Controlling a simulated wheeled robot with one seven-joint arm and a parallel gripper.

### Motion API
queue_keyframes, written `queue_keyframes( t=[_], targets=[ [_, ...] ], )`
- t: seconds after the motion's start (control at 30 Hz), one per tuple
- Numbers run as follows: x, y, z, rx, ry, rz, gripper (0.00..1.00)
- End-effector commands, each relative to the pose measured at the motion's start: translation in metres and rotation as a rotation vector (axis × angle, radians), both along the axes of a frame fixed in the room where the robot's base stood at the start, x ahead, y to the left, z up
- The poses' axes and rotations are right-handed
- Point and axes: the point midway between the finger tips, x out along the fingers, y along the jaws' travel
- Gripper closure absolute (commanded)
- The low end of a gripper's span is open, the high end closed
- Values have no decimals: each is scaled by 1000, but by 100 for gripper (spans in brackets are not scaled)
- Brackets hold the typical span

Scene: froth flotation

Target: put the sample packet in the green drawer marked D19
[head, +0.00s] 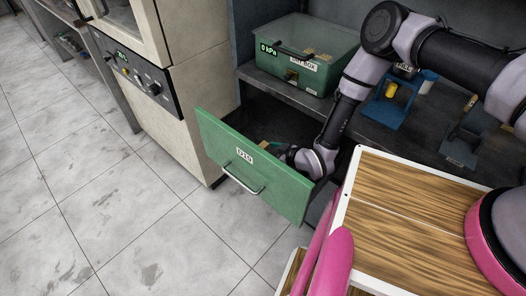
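The green drawer (225,150) marked D19 is pulled open below the bench, with a metal handle on its front. My arm reaches down from the upper right into the drawer. My gripper (284,153) is low behind the drawer front, at the drawer's right part. Its fingertips are mostly hidden by the front panel. A small tan and teal patch shows beside the gripper inside the drawer; I cannot tell whether it is the sample packet. I cannot see whether the fingers are open or shut.
A green box (285,72) with a clear lid and a 0 kPa display stands on the bench shelf (282,90). A blue stand (386,112) is to its right. A cream oven-like cabinet (180,120) stands left of the drawer. The tiled floor (100,200) is clear.

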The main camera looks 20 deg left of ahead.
Motion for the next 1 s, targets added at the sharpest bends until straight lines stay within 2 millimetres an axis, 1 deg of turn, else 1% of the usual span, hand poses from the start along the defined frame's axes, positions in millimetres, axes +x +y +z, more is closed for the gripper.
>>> queue_keyframes(
  t=[0.03, 0.2, 0.37, 0.87, 0.97, 1.0],
  targets=[
    [-2, -9, 4, -2, 4, -2, 2],
    [-8, -30, 17, -1, 3, -2, 2],
    [-11, -39, 22, 0, 2, -1, 2],
    [-12, -40, 23, 0, 1, 0, 2],
    [-7, -33, 32, 11, -10, 2, 2],
    [-3, -27, 41, 21, -22, 4, 2]
  ],
)
